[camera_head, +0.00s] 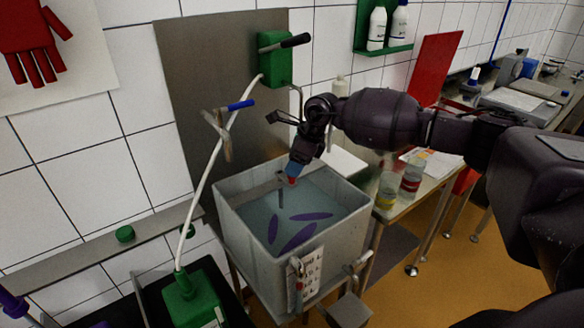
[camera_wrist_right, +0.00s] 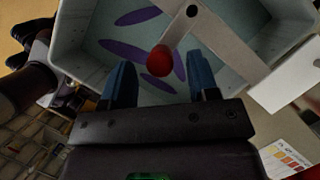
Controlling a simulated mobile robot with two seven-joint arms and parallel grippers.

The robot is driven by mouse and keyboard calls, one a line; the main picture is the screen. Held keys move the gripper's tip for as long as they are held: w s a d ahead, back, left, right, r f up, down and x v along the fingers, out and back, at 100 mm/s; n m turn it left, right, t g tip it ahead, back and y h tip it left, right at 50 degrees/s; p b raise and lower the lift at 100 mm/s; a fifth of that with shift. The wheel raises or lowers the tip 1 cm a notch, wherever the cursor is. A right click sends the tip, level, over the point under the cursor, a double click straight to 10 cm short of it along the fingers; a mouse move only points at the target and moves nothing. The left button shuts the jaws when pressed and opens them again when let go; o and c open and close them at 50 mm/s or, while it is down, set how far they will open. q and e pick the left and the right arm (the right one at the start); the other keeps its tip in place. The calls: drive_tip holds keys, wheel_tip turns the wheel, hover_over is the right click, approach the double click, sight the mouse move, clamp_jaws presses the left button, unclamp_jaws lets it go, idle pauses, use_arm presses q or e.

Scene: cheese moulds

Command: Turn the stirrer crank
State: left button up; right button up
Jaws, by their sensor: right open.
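The stirrer crank is a flat grey metal arm (camera_wrist_right: 228,42) with a round red knob (camera_wrist_right: 160,60). It sits over the grey vat (camera_head: 250,243), which holds pale blue-green liquid with several purple paddle shapes. In the head view the red knob (camera_head: 292,181) shows just under my right gripper (camera_head: 297,170), which points down over the vat. In the right wrist view my right gripper (camera_wrist_right: 160,84) is open, its two blue fingers on either side of the knob in the picture. Whether a finger touches the knob, I cannot tell. My left gripper is not in view.
A side table right of the vat holds a yellow jar (camera_head: 387,190) and a red jar (camera_head: 411,176). Tiled wall stands behind.

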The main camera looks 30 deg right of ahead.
drive_tip(key=shift+x, duration=1.05)
drive_tip(key=shift+c, duration=0.5)
clamp_jaws()
